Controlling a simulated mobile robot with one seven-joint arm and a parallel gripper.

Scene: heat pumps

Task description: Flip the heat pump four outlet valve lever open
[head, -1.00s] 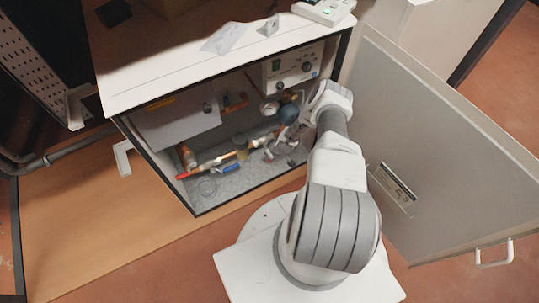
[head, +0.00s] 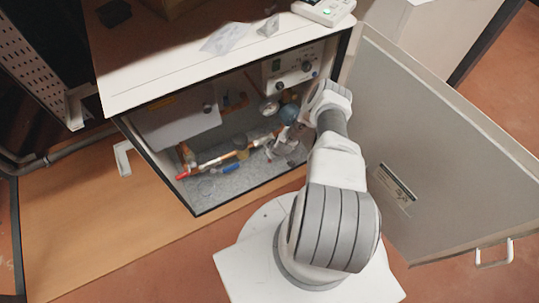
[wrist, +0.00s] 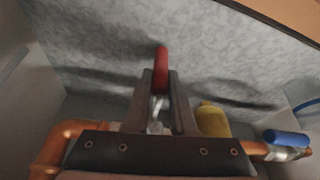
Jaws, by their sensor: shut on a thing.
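In the wrist view my gripper (wrist: 160,88) is shut on a red valve lever (wrist: 161,66), whose rounded red end shows beyond the fingertips. The valve body is mostly hidden behind the fingers and mount. In the head view my gripper (head: 283,143) is inside the open heat pump cabinet (head: 207,203), at the right of the pipework. The held lever cannot be made out there. A blue lever (head: 232,168) lies along the pipe to the left; a blue handle also shows at the right of the wrist view (wrist: 286,138). I cannot tell the lever's exact angle.
Copper pipe (wrist: 60,143) and a yellow part (wrist: 212,120) are close beside the fingers. A red pipe end (head: 182,176) is at the cabinet's left. The open door (head: 440,150) stands close to my arm's right. The speckled floor panel (wrist: 110,50) is clear.

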